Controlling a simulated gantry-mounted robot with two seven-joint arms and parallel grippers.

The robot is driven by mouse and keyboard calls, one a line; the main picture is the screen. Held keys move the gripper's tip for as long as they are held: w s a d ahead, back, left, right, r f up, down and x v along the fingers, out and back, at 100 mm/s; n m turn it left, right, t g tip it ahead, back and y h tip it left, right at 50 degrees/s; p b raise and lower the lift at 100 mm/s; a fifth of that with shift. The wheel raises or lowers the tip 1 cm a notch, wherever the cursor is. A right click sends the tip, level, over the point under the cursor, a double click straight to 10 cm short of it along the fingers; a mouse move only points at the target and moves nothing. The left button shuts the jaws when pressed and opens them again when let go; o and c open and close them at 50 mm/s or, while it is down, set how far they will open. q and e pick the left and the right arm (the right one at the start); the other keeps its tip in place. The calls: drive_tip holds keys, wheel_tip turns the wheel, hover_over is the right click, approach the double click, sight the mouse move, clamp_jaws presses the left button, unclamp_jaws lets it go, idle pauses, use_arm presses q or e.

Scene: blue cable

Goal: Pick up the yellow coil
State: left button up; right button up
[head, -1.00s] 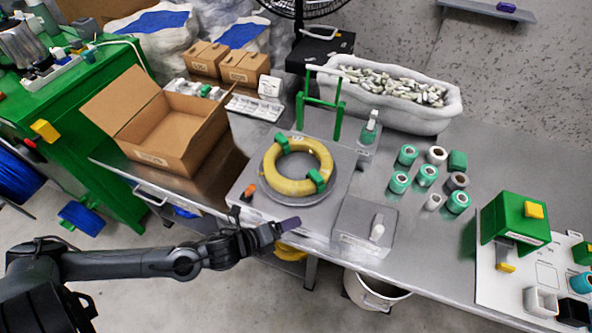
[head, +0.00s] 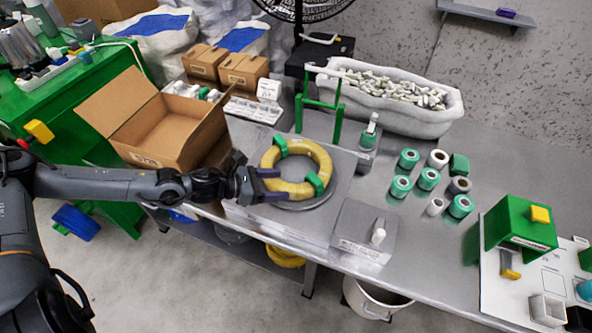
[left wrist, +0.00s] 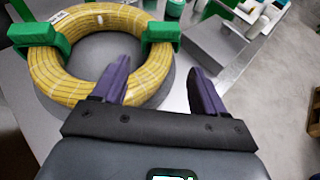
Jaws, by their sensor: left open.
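The yellow coil (head: 322,158) lies flat on a round grey plate on a metal platform, with two green clips (head: 315,181) around it. My left gripper (head: 272,185) is at the coil's near-left side, with its purple fingers apart. In the left wrist view the coil (left wrist: 52,82) fills the upper left. There the open gripper (left wrist: 155,85) has its left finger overlapping the coil's near edge and its right finger outside the ring. I cannot tell whether a finger touches the coil. My right gripper is not in view.
An open cardboard box (head: 170,125) stands left of the platform, close to my left arm. A green frame (head: 337,115) rises behind the coil. A small grey box (head: 350,242) sits at front right. Several green and white rolls (head: 428,179) stand farther right.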

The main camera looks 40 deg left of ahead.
sight(308, 184)
use_arm(q)
drive_tip(key=shift+b+x, duration=0.35)
drive_tip(key=shift+x, duration=1)
drive_tip(key=shift+w+d+f+b, duration=0.2)
drive_tip(key=shift+w+f+b, duration=0.2)
drive_tip(key=shift+w, duration=0.05)
drive_tip(key=shift+b+x, duration=0.55)
drive_tip(key=shift+x, duration=1.5)
drive_tip(key=shift+s+f, duration=0.1)
clamp_jaws()
